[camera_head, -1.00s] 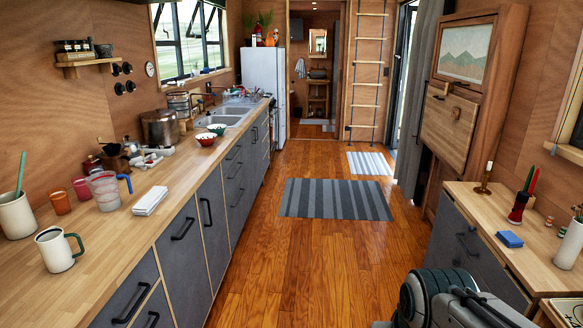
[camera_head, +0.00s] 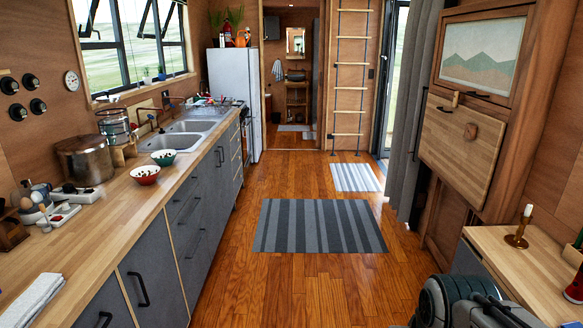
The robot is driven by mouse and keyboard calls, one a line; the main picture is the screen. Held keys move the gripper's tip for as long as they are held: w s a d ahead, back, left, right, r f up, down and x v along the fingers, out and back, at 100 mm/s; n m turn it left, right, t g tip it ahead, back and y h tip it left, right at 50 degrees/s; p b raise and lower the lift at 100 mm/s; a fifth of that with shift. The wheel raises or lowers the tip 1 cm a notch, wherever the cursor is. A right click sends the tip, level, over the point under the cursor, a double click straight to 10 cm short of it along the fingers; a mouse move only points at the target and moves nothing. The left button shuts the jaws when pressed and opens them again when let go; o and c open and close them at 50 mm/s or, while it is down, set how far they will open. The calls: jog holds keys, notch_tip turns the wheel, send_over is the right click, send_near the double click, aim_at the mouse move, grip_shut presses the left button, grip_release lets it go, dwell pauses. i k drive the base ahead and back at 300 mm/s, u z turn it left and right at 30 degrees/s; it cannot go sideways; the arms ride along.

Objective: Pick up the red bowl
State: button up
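The red bowl (camera_head: 145,175) stands upright on the wooden counter at the left, near its front edge and short of the sink. My arm shows at the bottom right of the head view, well away from the bowl. My gripper's fingers cannot be seen.
The wooden counter (camera_head: 95,245) runs along the left, with a steel pot (camera_head: 85,160), a folded cloth (camera_head: 32,300) and a sink (camera_head: 185,135). A side table (camera_head: 515,262) with a candle holder (camera_head: 517,238) is at the right. The floor between is clear, with a striped rug (camera_head: 318,226).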

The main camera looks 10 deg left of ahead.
aim_at(147, 177)
jog(key=u, duration=0.05)
jog(key=i, duration=1.6)
jog(key=u, duration=0.7)
jog(key=i, duration=1.65)
jog(key=u, duration=1.05)
jog(key=i, duration=1)
jog(key=u, duration=0.3)
